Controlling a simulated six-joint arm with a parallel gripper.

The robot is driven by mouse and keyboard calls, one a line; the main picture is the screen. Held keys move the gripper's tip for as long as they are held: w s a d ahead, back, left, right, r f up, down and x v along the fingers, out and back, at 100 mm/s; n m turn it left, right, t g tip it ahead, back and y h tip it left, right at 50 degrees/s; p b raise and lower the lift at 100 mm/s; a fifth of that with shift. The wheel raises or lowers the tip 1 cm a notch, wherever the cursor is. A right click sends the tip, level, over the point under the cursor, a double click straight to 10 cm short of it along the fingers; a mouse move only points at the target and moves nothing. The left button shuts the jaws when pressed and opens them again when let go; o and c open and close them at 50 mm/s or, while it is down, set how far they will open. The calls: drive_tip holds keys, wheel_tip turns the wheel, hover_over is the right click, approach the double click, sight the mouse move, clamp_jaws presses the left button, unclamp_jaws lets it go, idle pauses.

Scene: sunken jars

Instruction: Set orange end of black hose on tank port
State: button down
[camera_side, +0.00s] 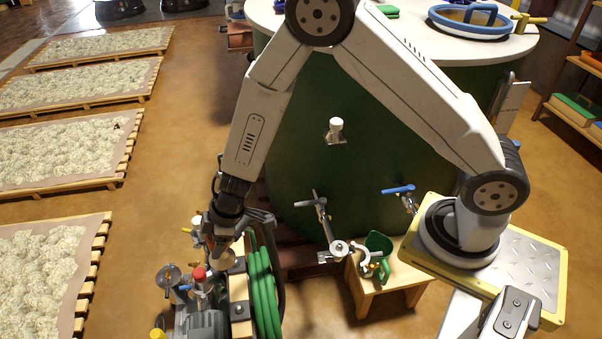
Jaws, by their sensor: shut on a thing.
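The large green tank (300,150) stands in the middle, with a pale top. On its wall are a white-capped port (336,130), a grey-levered valve (319,212) and a blue-levered valve (400,190). I cannot tell which is the task's port. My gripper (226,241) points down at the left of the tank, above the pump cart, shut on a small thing. A reddish-orange bit shows between the fingers; it looks like the orange hose end, mostly hidden. A black hose (279,262) curves beside the green coil; its link to the gripper is unclear.
The pump cart (208,322) with a red cap (199,273) and green hose coil (263,295) stands below my gripper. A wooden stool (390,283) holds a green scoop (379,245). Pallets (70,86) line the left. The floor between is clear.

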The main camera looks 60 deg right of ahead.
drive_tip(key=shift+w+d+f, duration=0.15)
drive_tip(key=shift+d+f, duration=0.2)
drive_tip(key=shift+d, duration=0.45)
drive_tip(key=s+d+f+n, duration=0.15)
drive_tip(key=d+f, duration=0.25)
drive_tip(key=d, duration=0.5)
drive_tip(key=s+d+f, duration=0.3)
drive_tip(key=d+f, duration=0.1)
drive_tip(key=d, duration=0.4)
drive_tip(key=s+d+f+n, duration=0.15)
drive_tip(key=d+f, duration=0.25)
drive_tip(key=d, duration=0.5)
drive_tip(key=s+d+f+g, duration=0.1)
drive_tip(key=s+d+f, duration=0.4)
drive_tip(key=s, duration=0.3)
drive_tip(key=shift+s+d+f+y, duration=0.15)
drive_tip(key=shift+s+d+y, duration=0.15)
drive_tip(key=shift+d, duration=0.35)
drive_tip(key=shift+f, duration=2.4)
drive_tip(key=shift+f, duration=0.15)
